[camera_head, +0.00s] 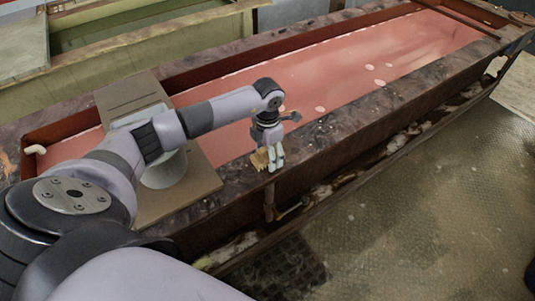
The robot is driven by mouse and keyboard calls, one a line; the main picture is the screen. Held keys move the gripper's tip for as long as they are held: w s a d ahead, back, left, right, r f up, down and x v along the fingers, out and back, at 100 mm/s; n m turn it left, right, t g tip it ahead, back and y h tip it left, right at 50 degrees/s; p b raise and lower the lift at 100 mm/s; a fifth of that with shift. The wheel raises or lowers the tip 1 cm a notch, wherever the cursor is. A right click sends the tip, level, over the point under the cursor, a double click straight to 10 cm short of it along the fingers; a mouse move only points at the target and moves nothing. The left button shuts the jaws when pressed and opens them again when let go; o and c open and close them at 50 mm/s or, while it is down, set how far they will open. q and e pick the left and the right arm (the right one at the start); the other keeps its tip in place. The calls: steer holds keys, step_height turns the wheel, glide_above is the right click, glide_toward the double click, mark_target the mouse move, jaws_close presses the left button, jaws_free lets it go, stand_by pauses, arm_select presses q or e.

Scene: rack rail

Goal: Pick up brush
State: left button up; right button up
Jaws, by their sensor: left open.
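A small tan thing (259,159), which looks like the brush, sits on the near rim of the long trough. It is small and partly covered by my left gripper, so its full shape and handle cannot be made out. My left gripper (274,164) points down over the rim, right beside the tan thing. Its jaws are open. From this angle I cannot tell whether the fingers touch the tan thing or are around it. My right gripper is not in view.
The trough (335,137) holds reddish liquid with pale floating spots. A tan board (197,185) lies across it, with a pale round container (163,172) on it, partly behind my left arm. The metal floor (430,210) at the right is clear.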

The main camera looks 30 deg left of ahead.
arm_select(q)
steer(key=shift+c, duration=0.6)
steer(key=shift+r, duration=0.1)
steer(key=c, duration=1.2)
steer(key=shift+r, duration=0.15)
step_height(320, 180, up, 20)
steer(key=b, duration=0.4)
steer(key=shift+b, duration=0.35)
